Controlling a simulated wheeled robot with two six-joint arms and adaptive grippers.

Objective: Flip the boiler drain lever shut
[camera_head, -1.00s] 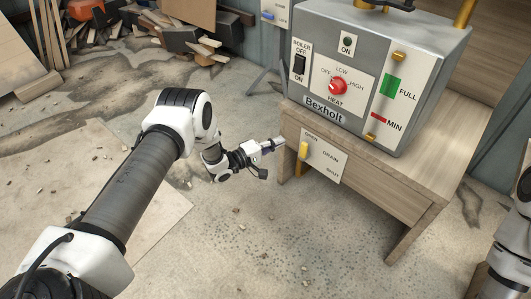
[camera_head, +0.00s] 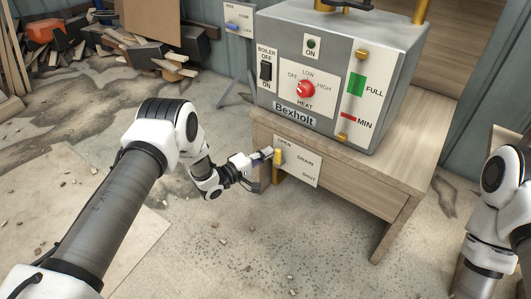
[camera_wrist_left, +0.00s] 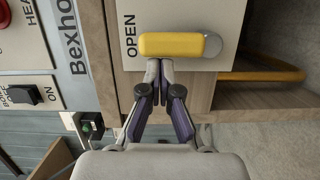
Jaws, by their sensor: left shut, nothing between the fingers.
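The yellow drain lever (camera_head: 278,158) stands at the OPEN end of the white drain plate (camera_head: 305,165) on the front of the wooden stand. In the left wrist view the lever (camera_wrist_left: 172,45) lies across just beyond my fingertips, beside the OPEN label. My left gripper (camera_head: 267,154) is close at the lever's left side. In the wrist view the left gripper (camera_wrist_left: 159,72) is shut with nothing between its fingers. Its tips are at the lever's edge; I cannot tell whether they touch. My right arm shows at the right edge, but its gripper is not visible.
The grey Bexholt boiler (camera_head: 340,75) with a red heat knob (camera_head: 306,89) sits on the wooden stand (camera_head: 400,150). A brass pipe (camera_wrist_left: 260,75) runs beside the lever in the wrist view. Scrap wood lies at the back left. The floor before the stand is mostly clear.

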